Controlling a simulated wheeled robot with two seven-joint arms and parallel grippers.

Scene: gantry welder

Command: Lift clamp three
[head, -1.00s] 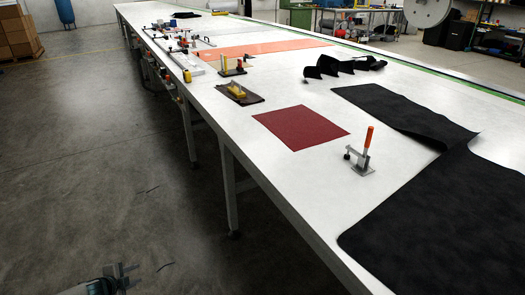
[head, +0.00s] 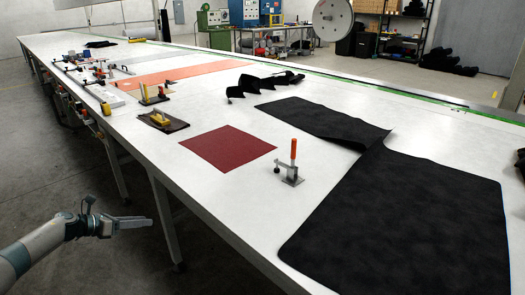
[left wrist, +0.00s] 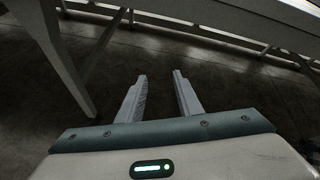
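A toggle clamp (head: 291,168) with an upright orange handle and a grey metal base stands on the white table, right of a dark red sheet. No number shows on it, so I cannot tell whether it is clamp three. My left gripper (head: 148,223) is beside the table's left side, out over the floor and well apart from the clamp. In the left wrist view its two fingers (left wrist: 160,77) are spread with nothing between them. My right gripper is not in view.
The long white table (head: 225,205) has a clear strip along its near edge. A dark red sheet (head: 228,148), black fabric (head: 405,215) and a yellow-handled block on a dark pad (head: 163,122) lie on it. Table legs (head: 167,215) stand near my left arm.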

